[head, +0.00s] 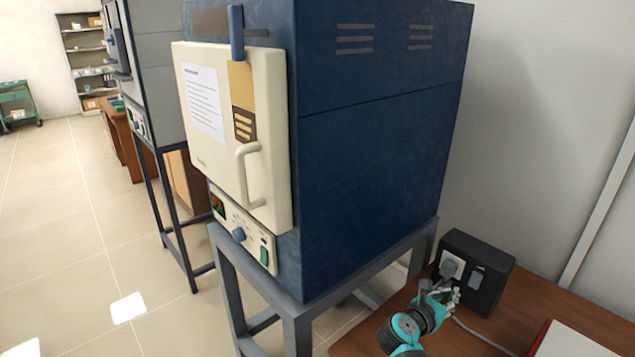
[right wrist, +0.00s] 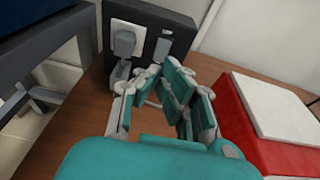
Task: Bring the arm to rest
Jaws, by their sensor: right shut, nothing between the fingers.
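My right arm comes in at the bottom right of the head view. Its teal and grey right gripper (head: 441,296) is low over the wooden table, just in front of a black socket box (head: 484,265). In the right wrist view the gripper's fingers (right wrist: 150,78) are shut with nothing between them. They point at the front of the box (right wrist: 178,30). A plug (head: 451,267) sits in the left part of the box; whether a fingertip touches the box or plug, I cannot tell. My left gripper is not in view.
A blue muffle furnace (head: 380,140) with its cream door (head: 215,130) shut stands on a grey metal stand (head: 300,325) left of the table (head: 570,312). A red and white book-like object (right wrist: 270,110) lies to the right of the gripper. A cable (head: 480,335) runs over the table.

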